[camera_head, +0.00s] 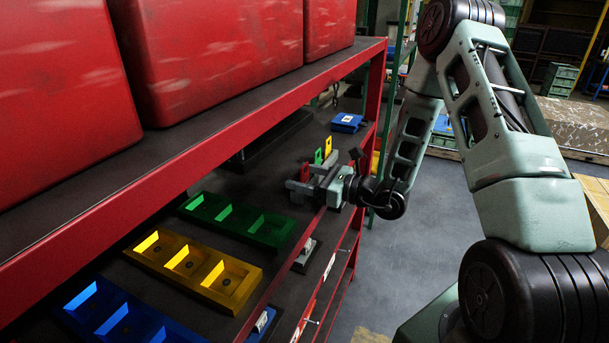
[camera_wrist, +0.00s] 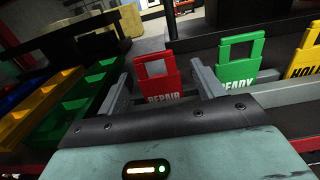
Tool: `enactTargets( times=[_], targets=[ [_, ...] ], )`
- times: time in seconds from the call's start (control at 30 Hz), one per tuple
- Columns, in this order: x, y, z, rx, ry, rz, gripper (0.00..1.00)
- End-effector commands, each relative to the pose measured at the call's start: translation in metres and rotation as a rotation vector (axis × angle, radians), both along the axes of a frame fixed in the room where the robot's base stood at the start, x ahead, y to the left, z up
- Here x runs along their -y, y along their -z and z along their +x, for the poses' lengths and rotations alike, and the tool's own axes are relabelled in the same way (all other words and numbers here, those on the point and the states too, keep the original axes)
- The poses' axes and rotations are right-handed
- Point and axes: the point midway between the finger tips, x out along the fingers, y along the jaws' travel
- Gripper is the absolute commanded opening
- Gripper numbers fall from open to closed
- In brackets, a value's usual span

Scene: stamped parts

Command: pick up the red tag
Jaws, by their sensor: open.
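The red tag (camera_wrist: 162,87), marked REPAIR, stands upright with an open square handle at its top. In the wrist view it shows between the two fingers of my gripper (camera_wrist: 160,70), with a gap visible on each side. My gripper is open and empty. In the head view my gripper (camera_head: 306,181) is over the shelf, and the red tag (camera_head: 304,172) shows small at its fingers. The tag's lower edge is hidden by my gripper in the wrist view.
A green tag (camera_wrist: 236,73), marked READY, and a yellow tag (camera_wrist: 301,63) stand in a row to the right. Green (camera_head: 268,237), yellow (camera_head: 222,306) and blue (camera_head: 160,325) trays lie on the shelf. The red upper shelf edge (camera_head: 210,160) overhangs them.

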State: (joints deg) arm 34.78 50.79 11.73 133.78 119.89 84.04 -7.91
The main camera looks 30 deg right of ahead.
Motion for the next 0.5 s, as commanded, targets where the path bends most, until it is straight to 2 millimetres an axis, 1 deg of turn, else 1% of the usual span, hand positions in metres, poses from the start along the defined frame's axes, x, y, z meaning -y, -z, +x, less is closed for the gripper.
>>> enactTargets(
  times=[0.03, 0.13, 0.4, 0.43, 0.47, 0.5],
  targets=[
    [-0.005, -0.003, 0.006, 0.001, -0.003, 0.0, 0.67],
    [-0.01, -0.002, 0.014, 0.001, -0.001, 0.001, 0.67],
    [-0.011, 0.0, 0.017, 0.0, 0.0, 0.0, 0.67],
    [-0.011, 0.0, 0.017, 0.0, 0.0, 0.0, 0.62],
    [-0.011, 0.0, 0.017, 0.0, 0.0, 0.0, 0.53],
    [-0.011, 0.0, 0.017, 0.0, 0.0, 0.0, 0.42]
  ],
)
